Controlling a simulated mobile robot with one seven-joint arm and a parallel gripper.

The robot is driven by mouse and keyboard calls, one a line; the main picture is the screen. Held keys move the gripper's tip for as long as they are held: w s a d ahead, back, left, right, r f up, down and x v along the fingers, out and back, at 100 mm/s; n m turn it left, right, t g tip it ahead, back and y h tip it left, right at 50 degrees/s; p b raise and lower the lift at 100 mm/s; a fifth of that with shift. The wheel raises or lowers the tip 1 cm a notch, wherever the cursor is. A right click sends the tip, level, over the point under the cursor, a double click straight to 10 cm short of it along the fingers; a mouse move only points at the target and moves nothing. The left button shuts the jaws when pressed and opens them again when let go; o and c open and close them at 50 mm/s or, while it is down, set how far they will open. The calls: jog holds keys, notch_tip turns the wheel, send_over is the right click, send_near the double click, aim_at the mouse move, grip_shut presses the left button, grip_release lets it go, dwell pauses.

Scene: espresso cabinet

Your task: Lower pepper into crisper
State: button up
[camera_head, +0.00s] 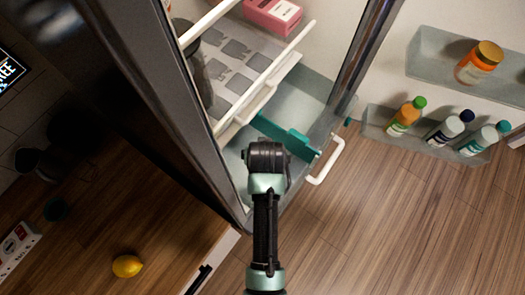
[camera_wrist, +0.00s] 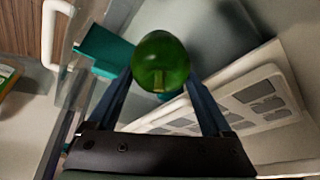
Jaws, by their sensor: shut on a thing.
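A green pepper (camera_wrist: 161,58) is held between the two fingers of my gripper (camera_wrist: 160,82) in the wrist view. In the head view my arm reaches over the clear crisper drawer (camera_head: 306,98), and its wrist hides the fingers and the pepper. The crisper is pulled out at the bottom of the open fridge, with its white handle (camera_head: 328,161) toward the room. A teal divider (camera_head: 287,134) spans the drawer and also shows beside the pepper in the wrist view (camera_wrist: 102,50). How far the pepper is above the drawer floor I cannot tell.
A white slotted shelf (camera_head: 228,72) sits above the crisper, close to my gripper. The open fridge door at right holds several bottles in its bin (camera_head: 420,140) and an orange-lidded jar (camera_head: 479,62). A lemon (camera_head: 127,266) lies on the wooden surface at lower left.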

notch_tip(320, 180, down, 12)
jog(key=b, duration=0.8)
dwell(1.2)
jog(key=shift+f+b, duration=1.7)
jog(key=shift+f, duration=0.55)
dwell(1.2)
jog(key=o, duration=1.2)
jog(key=shift+c, duration=0.2)
jog(key=v, duration=1.3)
jog(key=shift+p, duration=0.35)
